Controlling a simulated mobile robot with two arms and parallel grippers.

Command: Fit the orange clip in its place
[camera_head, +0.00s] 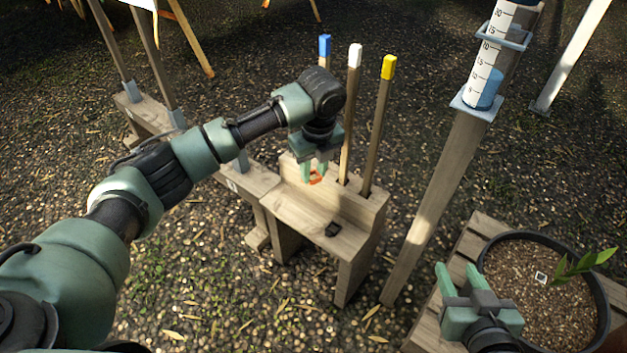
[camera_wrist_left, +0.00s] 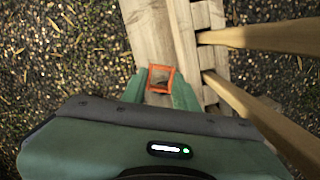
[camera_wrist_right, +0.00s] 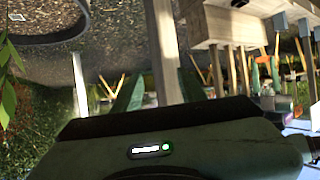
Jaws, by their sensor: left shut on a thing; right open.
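The orange clip (camera_wrist_left: 160,68) is a small open square frame, seen between the fingertips of my left gripper (camera_wrist_left: 160,92) in the left wrist view. In the head view the clip (camera_head: 316,178) shows at the tips of my left gripper (camera_head: 314,172), over the wooden stand (camera_head: 345,207). My left gripper is shut on the clip and points down. I cannot tell whether the clip touches the wood. My right gripper (camera_head: 458,274) is open and empty beside the plant pot, well away from the stand; its fingers also show in the right wrist view (camera_wrist_right: 160,90).
Stakes tipped blue (camera_head: 325,45), white (camera_head: 355,55) and yellow (camera_head: 389,66) stand in the back of the stand. A post holds a gauge tube (camera_head: 490,75). A plant pot (camera_head: 598,285) sits on slats.

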